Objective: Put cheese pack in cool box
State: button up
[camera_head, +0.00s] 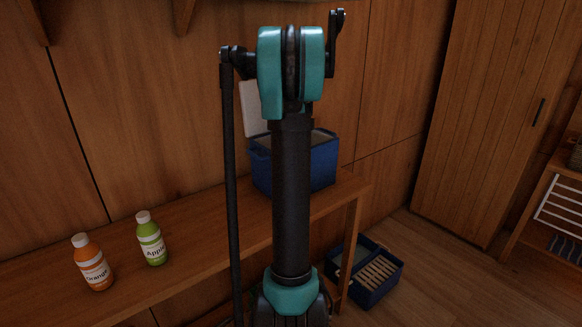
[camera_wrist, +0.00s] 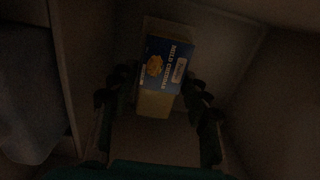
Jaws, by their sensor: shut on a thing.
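The cheese pack (camera_wrist: 166,65), blue and yellow with "MILD CHEDDAR" print, shows in the dark wrist view. My gripper (camera_wrist: 157,95) is shut on it, with one finger on each side. Pale walls or panels surround the pack there; I cannot tell what they belong to. In the head view the blue cool box (camera_head: 322,160) stands on the wooden bench, with its pale lid (camera_head: 252,108) raised at the back left. My arm hides part of the box. My gripper and the pack are not visible in the head view.
An orange juice bottle (camera_head: 92,263) and a green apple juice bottle (camera_head: 151,239) stand on the bench (camera_head: 200,235) to the left. A blue crate with slats (camera_head: 366,272) sits on the floor at right. The bench between the bottles and the box looks clear.

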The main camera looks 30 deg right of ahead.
jog(key=shift+f, duration=0.6)
jog(key=o, duration=1.5)
jog(key=shift+r, duration=0.1)
notch_tip(320, 180, up, 13)
jog(key=shift+r, duration=0.1)
